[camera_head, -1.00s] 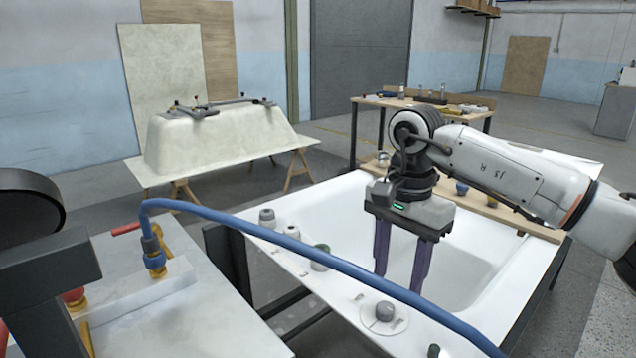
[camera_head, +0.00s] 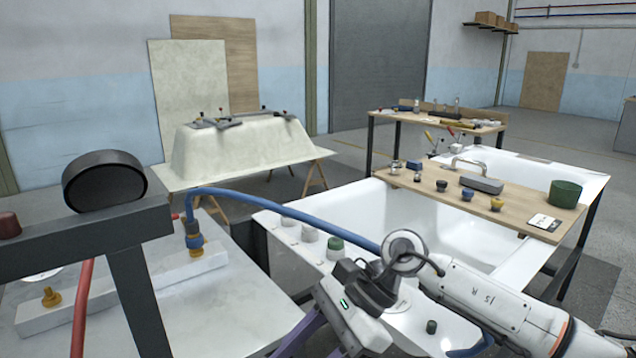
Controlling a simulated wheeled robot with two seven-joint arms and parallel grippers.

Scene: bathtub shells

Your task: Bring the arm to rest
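My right arm (camera_head: 500,305) comes in from the lower right, bent at a pale wrist joint. My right gripper (camera_head: 312,346) is tilted toward the lower left at the bottom edge, in front of the white bathtub (camera_head: 345,222). Its purple fingers stand apart with nothing seen between them; their tips are cut off by the frame. My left gripper is not in view.
A blue hose (camera_head: 290,211) runs from a fitting on the left bench (camera_head: 225,300) and passes behind my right wrist. A wooden board (camera_head: 420,200) with cups and a green pot (camera_head: 565,193) spans the tub. A pale upturned tub shell (camera_head: 240,148) stands behind.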

